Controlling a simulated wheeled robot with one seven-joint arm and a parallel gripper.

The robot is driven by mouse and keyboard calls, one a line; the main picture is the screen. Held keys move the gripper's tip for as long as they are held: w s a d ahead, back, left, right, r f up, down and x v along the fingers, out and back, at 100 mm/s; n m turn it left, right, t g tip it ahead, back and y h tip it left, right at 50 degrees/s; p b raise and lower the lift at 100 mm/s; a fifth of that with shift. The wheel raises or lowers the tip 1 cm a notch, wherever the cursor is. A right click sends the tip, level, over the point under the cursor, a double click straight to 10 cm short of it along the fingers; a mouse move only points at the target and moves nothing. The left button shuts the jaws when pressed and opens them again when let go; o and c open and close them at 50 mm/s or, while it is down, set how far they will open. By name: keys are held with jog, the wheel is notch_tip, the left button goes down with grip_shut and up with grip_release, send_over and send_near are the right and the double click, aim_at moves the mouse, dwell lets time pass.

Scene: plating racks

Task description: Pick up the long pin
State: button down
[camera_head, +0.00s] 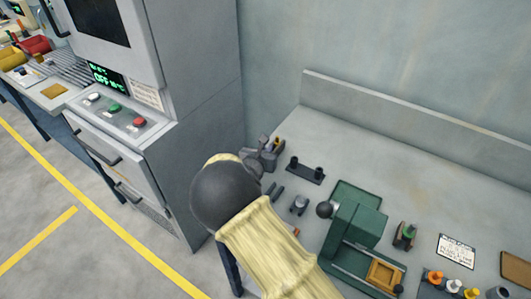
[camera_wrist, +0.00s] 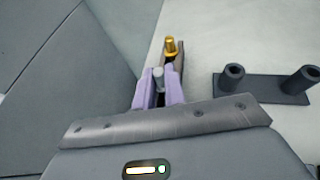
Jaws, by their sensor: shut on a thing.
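My gripper (camera_wrist: 158,92) has two lavender fingers, shut on a grey round-topped pin (camera_wrist: 158,76) that shows between them in the wrist view. This seems to be the long pin, but its lower part is hidden by the fingers and gripper body, so I cannot tell its length or whether it is lifted. A gold pin (camera_wrist: 170,46) with a collar stands just beyond the fingertips on a dark holder (camera_wrist: 180,60). In the head view, my gripper (camera_head: 264,152) is at the bench's back left corner, partly covered by my arm, with the gold pin (camera_head: 277,143) beside it.
A dark base with two hollow posts (camera_head: 305,170) stands just right of my gripper. A green fixture (camera_head: 355,230) with a black ball knob is nearer on the bench. A grey machine cabinet (camera_head: 205,130) stands close on the left. The bench's back right is clear.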

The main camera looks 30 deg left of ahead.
notch_tip(320, 180, up, 17)
jog(key=shift+p, duration=0.4)
jog(key=shift+f, duration=0.15)
dwell(0.3)
